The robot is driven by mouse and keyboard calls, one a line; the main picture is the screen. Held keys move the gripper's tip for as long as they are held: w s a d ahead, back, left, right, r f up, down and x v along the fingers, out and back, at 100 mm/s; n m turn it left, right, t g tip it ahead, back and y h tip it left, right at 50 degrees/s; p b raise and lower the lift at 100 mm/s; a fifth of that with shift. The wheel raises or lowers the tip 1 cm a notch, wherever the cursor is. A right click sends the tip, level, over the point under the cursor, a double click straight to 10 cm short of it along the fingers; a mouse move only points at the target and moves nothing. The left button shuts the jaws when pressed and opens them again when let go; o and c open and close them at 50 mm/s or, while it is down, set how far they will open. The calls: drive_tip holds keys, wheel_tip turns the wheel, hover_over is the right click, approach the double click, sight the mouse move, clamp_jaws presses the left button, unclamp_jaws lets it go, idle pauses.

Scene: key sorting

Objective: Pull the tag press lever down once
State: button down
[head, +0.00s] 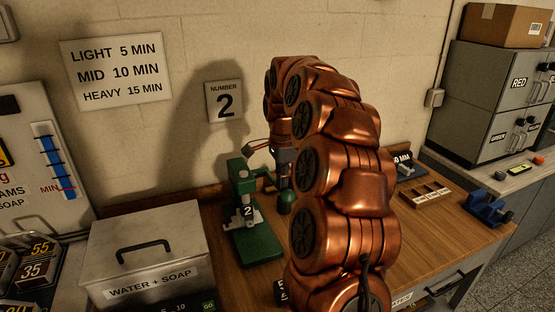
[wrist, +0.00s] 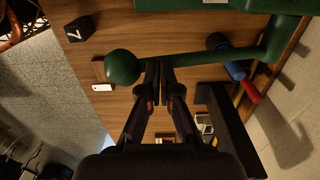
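In the wrist view the lever bar (wrist: 205,58) runs across the top from the knob (wrist: 123,67) toward the right. My gripper (wrist: 160,68) has its two dark fingers close together, with their tips at the bar just right of the knob. Whether they touch the bar is unclear. Nothing shows held between them. In the head view my arm hides part of the gripper.
A metal WATER + SOAP box (head: 148,250) stands left of the press. A blue vise-like tool (head: 488,207) and a wooden slotted tray (head: 425,193) lie to the right on the bench. A black numbered block (wrist: 76,30) is near the knob. Grey cabinets stand at the right.

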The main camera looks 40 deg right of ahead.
drive_tip(key=shift+r, duration=0.1)
wheel_tip(320, 180, up, 15)
drive_tip(key=p, duration=0.4)
idle(1.5)
idle(0.4)
